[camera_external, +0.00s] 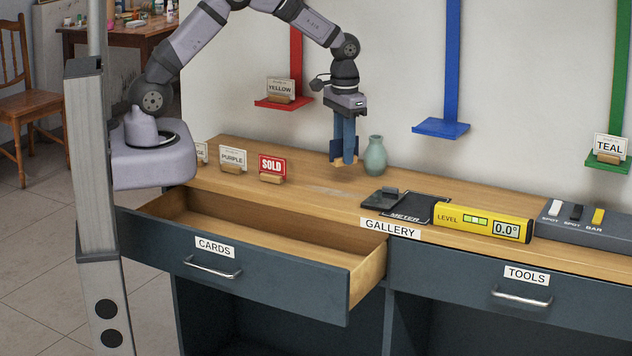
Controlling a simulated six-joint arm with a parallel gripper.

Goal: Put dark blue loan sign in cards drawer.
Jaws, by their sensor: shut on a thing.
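My gripper (345,147) points down above the back of the counter and is shut on the dark blue sign (335,150). Only small dark blue parts of the sign show beside the fingers, and a bit of wooden base shows at the fingertips; its lettering cannot be read. The sign appears to be a little above the counter, though the gap is hard to judge. The cards drawer (262,275), labelled CARDS, is pulled open in front and to the left of my gripper. The visible part of its inside is empty.
On the counter stand a red SOLD sign (272,165), a PURPLE card (233,158), a green vase (376,157) close right of my gripper, a black meter (412,207), a yellow level (483,222) and a switch box (588,228). The TOOLS drawer (500,290) is shut.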

